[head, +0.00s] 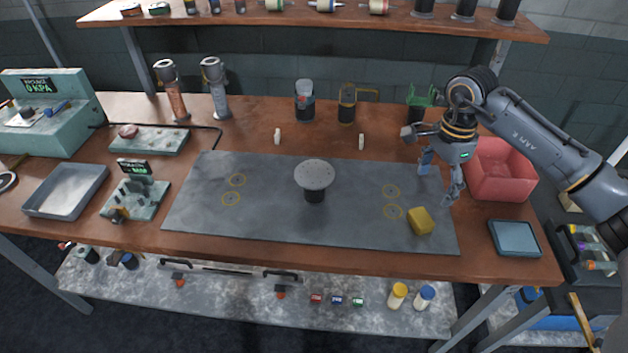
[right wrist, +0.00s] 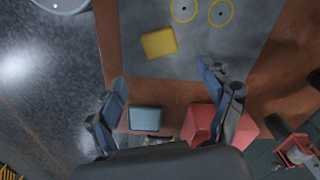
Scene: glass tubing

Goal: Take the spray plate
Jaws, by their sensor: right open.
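A round, speckled grey plate (head: 314,173) sits level on a short black base near the middle of the dark mat; it looks most like the spray plate, but I cannot be sure. A flat blue-grey square piece (head: 515,238) lies at the bench's front right corner; it also shows in the right wrist view (right wrist: 145,118). My right gripper (head: 440,180) is open and empty, pointing down above the mat's right edge, behind the yellow block and well right of the round plate. My left gripper is not in view.
A yellow block (head: 420,221) lies on the mat (head: 270,215) near its front right corner. A red bin (head: 502,180) stands right of my gripper. Two small white pegs, bottles and a green holder (head: 420,98) stand behind. The mat between gripper and round plate is clear.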

